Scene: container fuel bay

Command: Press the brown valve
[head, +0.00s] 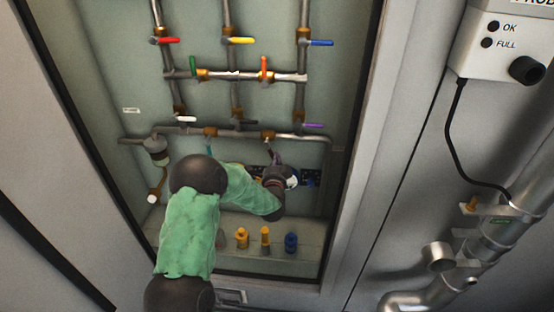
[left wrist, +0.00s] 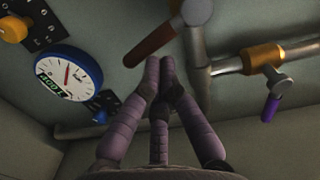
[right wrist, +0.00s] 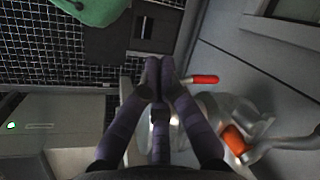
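The brown valve handle (left wrist: 150,42) shows in the left wrist view as a slanted brown lever on a grey pipe fitting at the top middle. My left gripper (left wrist: 159,62) is shut and empty, its fingertips together just below the brown handle in that picture; I cannot tell if they touch it. In the head view, my left gripper (head: 276,159) is at the lower pipe of the valve panel, and the brown handle cannot be made out there. My right gripper (right wrist: 158,68) is shut and empty, away from the panel.
A purple valve handle (left wrist: 271,107) is to the right on the same piping. A round gauge (left wrist: 68,75) is to the left. Several coloured valves, such as the red one (head: 168,41), are higher up. Yellow and blue fittings (head: 265,238) stand on the cabinet's bottom ledge.

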